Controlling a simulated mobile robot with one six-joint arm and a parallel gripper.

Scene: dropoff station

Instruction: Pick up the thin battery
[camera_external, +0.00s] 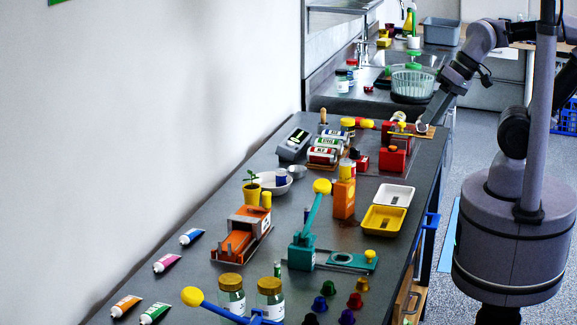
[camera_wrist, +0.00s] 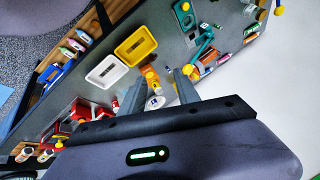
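A small slim upright cylinder (camera_external: 278,268) with a green part stands on the counter beside the glass jars in the external view. It may be the thin battery, but it is too small to be sure. In the wrist view I cannot pick it out with certainty. My gripper (camera_wrist: 160,76) is open, with its two fingers apart and nothing held between them. In the external view my arm reaches down over the far right edge of the counter, near the red machine (camera_external: 396,158), well away from the cylinder.
A drawer (camera_external: 411,297) is open at the front edge.

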